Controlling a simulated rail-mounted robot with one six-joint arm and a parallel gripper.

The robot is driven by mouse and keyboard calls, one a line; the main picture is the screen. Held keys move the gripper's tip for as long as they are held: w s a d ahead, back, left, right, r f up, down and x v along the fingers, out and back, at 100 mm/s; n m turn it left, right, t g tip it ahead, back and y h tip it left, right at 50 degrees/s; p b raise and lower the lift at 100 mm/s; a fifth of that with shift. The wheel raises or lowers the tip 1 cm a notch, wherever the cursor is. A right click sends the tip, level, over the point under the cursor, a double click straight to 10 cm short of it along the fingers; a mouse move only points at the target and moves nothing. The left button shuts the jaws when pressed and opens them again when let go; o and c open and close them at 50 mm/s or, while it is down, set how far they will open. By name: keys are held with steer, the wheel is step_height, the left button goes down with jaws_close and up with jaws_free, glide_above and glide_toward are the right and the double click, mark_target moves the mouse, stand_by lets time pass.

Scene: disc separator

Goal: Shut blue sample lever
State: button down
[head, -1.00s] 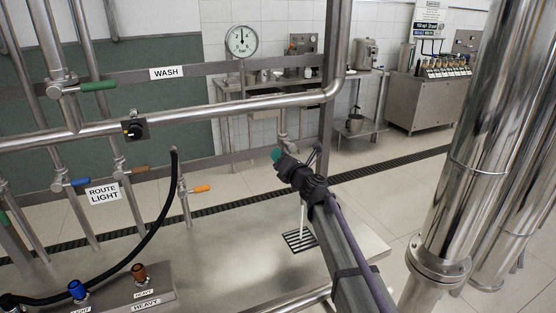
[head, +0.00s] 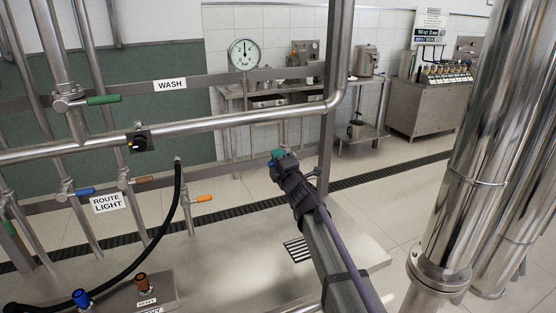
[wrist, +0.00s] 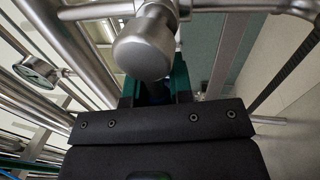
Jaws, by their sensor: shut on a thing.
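My gripper (head: 279,157) is at the steel valve pipe in the middle of the head view, with its teal fingertips toward the pipe. In the wrist view my gripper (wrist: 155,92) has its green fingers close together, with a dark bluish piece (wrist: 154,90) between them. This looks like the blue sample lever, mostly hidden by the fingers. A round steel valve part (wrist: 146,48) stands just beyond the fingers. The head view hides the lever behind my gripper.
Another blue lever (head: 85,191) is by the ROUTE LIGHT sign (head: 108,203). An orange lever (head: 203,198) and a black hose (head: 172,215) are left of my arm. A drain grate (head: 297,250) lies in the steel table (head: 235,255). Large steel columns (head: 478,150) stand right.

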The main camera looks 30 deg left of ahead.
steer(key=shift+r+m, duration=0.2)
steer(key=shift+m, duration=0.3)
steer(key=c, duration=1)
jaws_free()
steer(key=b+v, duration=0.2)
steer(key=v, duration=0.9)
steer(key=shift+a, duration=0.15)
